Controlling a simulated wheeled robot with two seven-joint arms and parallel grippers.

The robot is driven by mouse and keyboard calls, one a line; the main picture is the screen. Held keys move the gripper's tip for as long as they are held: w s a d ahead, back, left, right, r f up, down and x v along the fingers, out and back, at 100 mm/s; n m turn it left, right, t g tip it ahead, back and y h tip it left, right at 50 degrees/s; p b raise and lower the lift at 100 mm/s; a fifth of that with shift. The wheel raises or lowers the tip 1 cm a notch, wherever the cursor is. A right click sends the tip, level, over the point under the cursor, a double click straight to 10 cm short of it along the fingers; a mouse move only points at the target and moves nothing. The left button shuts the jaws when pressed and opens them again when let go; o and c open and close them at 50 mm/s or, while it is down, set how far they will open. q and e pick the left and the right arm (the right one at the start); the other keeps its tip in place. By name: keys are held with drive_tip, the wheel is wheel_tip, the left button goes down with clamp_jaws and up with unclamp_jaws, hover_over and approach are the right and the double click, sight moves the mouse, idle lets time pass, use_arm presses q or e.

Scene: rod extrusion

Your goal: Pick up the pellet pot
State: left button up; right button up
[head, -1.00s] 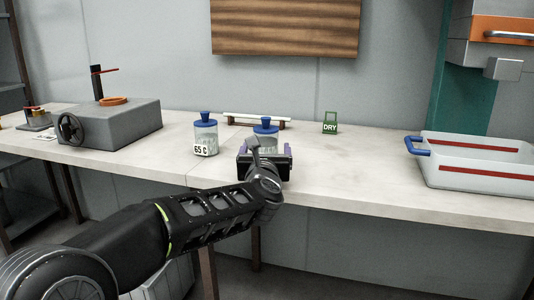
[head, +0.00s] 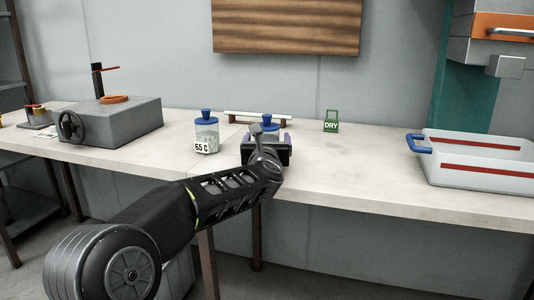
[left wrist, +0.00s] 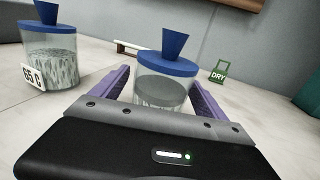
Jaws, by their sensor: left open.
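Two clear pots with blue lids stand on the bench. One pot (head: 207,133) carries a "65 C" label and stands to the left; it also shows at the left of the left wrist view (left wrist: 50,55). The other pot (head: 270,124) is partly hidden behind my left gripper (head: 268,140). My right gripper is not in view.
A green "DRY" tag (head: 331,122) stands behind and right of the pots. A white rod on a brown stand (head: 258,116) lies behind them. A grey machine (head: 120,122) is at left, a white tray with blue handle (head: 480,178) at right. The bench between pots and tray is clear.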

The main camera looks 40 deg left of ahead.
use_arm(q)
drive_tip(key=shift+x, duration=0.85)
drive_tip(key=shift+r, duration=0.1)
clamp_jaws()
idle(0.6)
